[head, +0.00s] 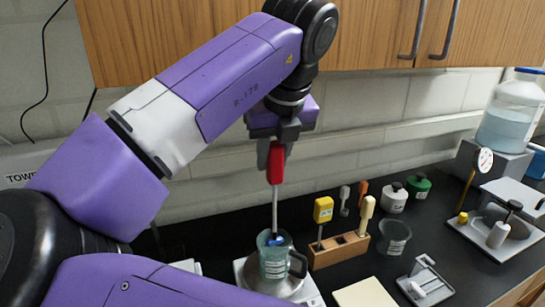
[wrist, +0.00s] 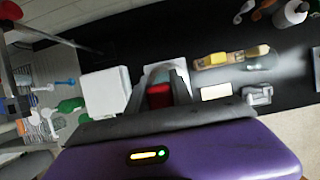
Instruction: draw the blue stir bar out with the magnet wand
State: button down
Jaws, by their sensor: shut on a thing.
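My gripper (head: 277,146) is shut on the red handle of the magnet wand (head: 276,166), which hangs upright with its grey rod pointing down. The rod's lower end is inside the mouth of a clear glass beaker with a dark handle (head: 273,265). The blue stir bar (head: 275,241) shows at the rod's tip, in the upper part of the beaker; it looks to be touching the tip. In the wrist view the red handle (wrist: 159,96) sits between my fingers, hiding most of the rod and the beaker.
The beaker stands on a white stirrer plate (head: 312,297). A cream pad (head: 364,294) lies in front.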

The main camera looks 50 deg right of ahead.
aim_at(273, 140)
jog(key=shift+r+p, duration=0.35)
jog(key=shift+r, duration=2.2)
